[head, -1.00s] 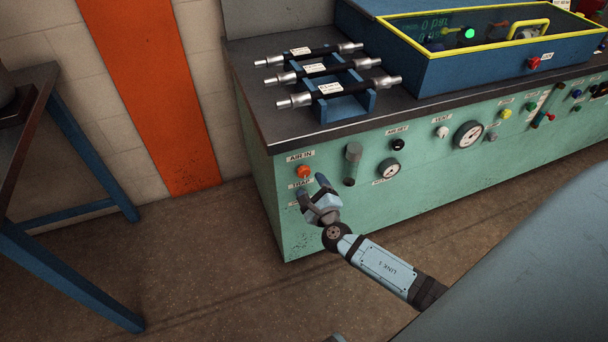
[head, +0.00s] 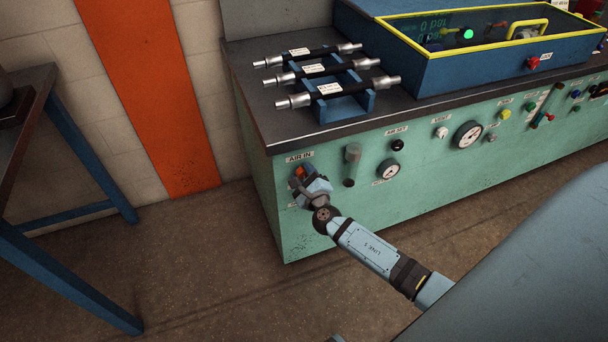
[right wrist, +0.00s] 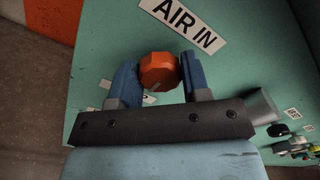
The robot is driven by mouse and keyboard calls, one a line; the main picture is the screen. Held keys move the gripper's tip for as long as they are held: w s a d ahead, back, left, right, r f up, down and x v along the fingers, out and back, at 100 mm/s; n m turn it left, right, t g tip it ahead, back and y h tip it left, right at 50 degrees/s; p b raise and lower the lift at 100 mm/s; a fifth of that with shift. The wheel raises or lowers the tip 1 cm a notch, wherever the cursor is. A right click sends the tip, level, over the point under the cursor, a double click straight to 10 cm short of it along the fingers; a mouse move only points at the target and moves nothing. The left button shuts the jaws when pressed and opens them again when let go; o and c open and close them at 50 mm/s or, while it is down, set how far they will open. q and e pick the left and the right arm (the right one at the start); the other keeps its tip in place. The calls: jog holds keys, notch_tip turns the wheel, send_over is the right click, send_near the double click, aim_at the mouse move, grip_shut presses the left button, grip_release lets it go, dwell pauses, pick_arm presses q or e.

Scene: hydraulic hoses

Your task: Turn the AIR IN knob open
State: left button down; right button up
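The orange AIR IN knob (right wrist: 160,71) sits on the green panel under its white AIR IN label (right wrist: 182,22). In the head view the knob (head: 299,171) is partly covered by my right gripper (head: 303,177). In the right wrist view my right gripper (right wrist: 159,76) has its two blue fingers on either side of the knob. The left finger is close to the knob, and a narrow gap shows at the right finger. The fingers are apart and not clearly pressed on it. My left gripper is not in view.
Hoses (head: 325,68) lie on a blue rack on the bench top. A blue-legged table (head: 60,130) stands at the left, with open floor between.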

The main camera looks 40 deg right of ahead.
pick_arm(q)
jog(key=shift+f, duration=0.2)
pick_arm(e)
jog(key=shift+m, duration=0.3)
jog(key=m+b, duration=0.1)
jog(key=m, duration=0.1)
jog(key=shift+f+m+b, duration=0.1)
jog(key=shift+m+b, duration=0.25)
jog(key=shift+m, duration=0.05)
jog(key=shift+m+b, duration=0.4)
jog(key=shift+m, duration=0.5)
jog(key=m+b, duration=0.1)
jog(key=m, duration=0.1)
jog(key=shift+m, duration=0.4)
jog(key=m+b, duration=0.2)
jog(key=m, duration=0.1)
jog(key=shift+m, duration=0.3)
jog(key=m+b, duration=0.2)
jog(key=m, duration=0.3)
jog(key=shift+m+b, duration=0.35)
jog(key=shift+m, duration=0.15)
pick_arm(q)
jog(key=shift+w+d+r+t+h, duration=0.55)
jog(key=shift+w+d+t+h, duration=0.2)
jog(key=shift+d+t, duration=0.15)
pick_arm(e)
jog(key=shift+m, duration=0.3)
